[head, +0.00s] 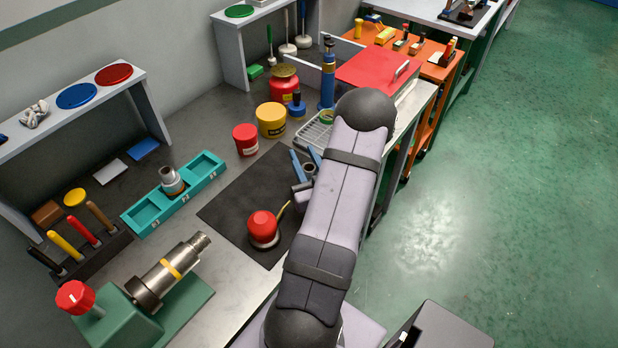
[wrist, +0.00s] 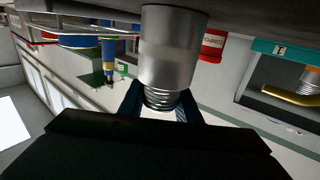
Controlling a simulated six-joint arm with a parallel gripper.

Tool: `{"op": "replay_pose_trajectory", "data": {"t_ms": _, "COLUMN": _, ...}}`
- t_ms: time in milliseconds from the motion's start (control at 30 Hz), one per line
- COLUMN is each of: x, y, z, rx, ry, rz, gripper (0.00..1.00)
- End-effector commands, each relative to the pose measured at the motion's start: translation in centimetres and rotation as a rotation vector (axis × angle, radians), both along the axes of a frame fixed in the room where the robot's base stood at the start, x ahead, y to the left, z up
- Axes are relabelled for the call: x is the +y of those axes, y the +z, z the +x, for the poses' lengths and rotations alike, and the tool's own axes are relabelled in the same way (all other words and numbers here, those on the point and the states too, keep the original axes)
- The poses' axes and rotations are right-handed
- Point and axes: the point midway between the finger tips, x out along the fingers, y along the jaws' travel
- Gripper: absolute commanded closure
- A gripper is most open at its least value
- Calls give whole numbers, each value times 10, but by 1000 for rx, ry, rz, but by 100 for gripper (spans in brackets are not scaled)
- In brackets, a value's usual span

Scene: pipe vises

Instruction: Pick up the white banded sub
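A bare-metal cylindrical sub (wrist: 173,50) with a threaded end stands out close up in the wrist view. The two blue fingers of my gripper (wrist: 162,103) flank its threaded end, one on each side. In the head view my gripper (head: 306,160) is low at the right side of the black mat, with a small grey ring-shaped end (head: 309,170) beside the blue fingers. Another metal sub (head: 172,181) stands upright in the teal tray (head: 150,213).
A red pot (head: 262,228) with a yellow handle stands on the black mat (head: 228,205) left of my arm. A green vise (head: 135,318) holds a yellow-banded pipe (head: 172,270) at front left. Red (head: 245,139) and yellow (head: 271,119) tubs stand behind the mat.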

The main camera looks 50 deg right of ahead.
Motion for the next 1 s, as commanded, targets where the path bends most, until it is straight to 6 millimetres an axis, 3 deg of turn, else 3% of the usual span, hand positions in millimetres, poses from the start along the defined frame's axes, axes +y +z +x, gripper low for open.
{"op": "replay_pose_trajectory", "data": {"t_ms": 67, "x": 0, "y": 0, "z": 0, "rx": 1, "ry": 0, "rz": 1, "gripper": 100}}
{"op": "replay_pose_trajectory", "data": {"t_ms": 567, "x": 0, "y": 7, "z": 0, "rx": -1, "ry": 1, "rz": -2, "gripper": 100}}
{"op": "replay_pose_trajectory", "data": {"t_ms": 1000, "x": 0, "y": 54, "z": 0, "rx": -1, "ry": 1, "rz": -7, "gripper": 100}}
